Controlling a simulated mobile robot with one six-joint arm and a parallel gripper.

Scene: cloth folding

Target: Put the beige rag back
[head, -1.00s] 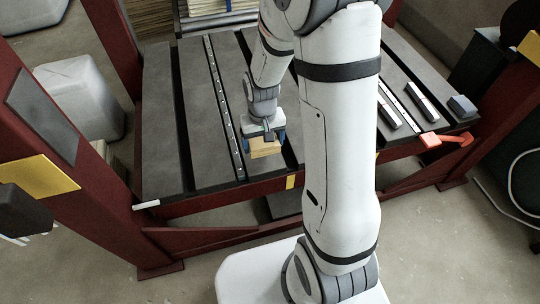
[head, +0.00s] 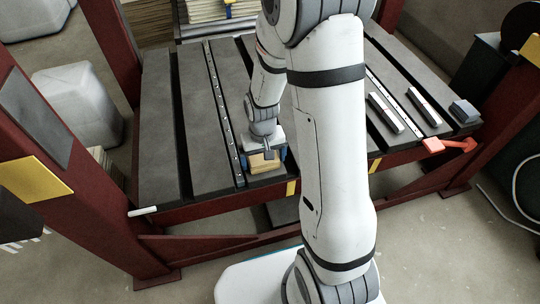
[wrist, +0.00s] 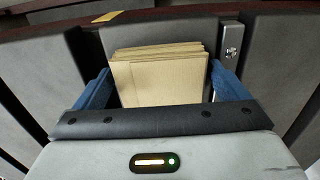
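The beige rag (head: 264,162) is a folded, layered stack near the front edge of the dark grey slotted table (head: 165,150). My gripper (head: 265,154) is above it, with one blue finger on each side. In the wrist view the rag (wrist: 160,78) fills nearly all the space between the blue fingers of my gripper (wrist: 160,70), and they appear to grip its sides. Its near lower part is hidden by the gripper body. Whether its underside touches the table cannot be told.
Metal bars (head: 386,112) (head: 424,106), a grey block (head: 463,111) and an orange-red piece (head: 448,146) are at the table's right. Dark red posts (head: 75,190) flank the table. A white canister (head: 80,105) stands beyond on the left. The table's left part is clear.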

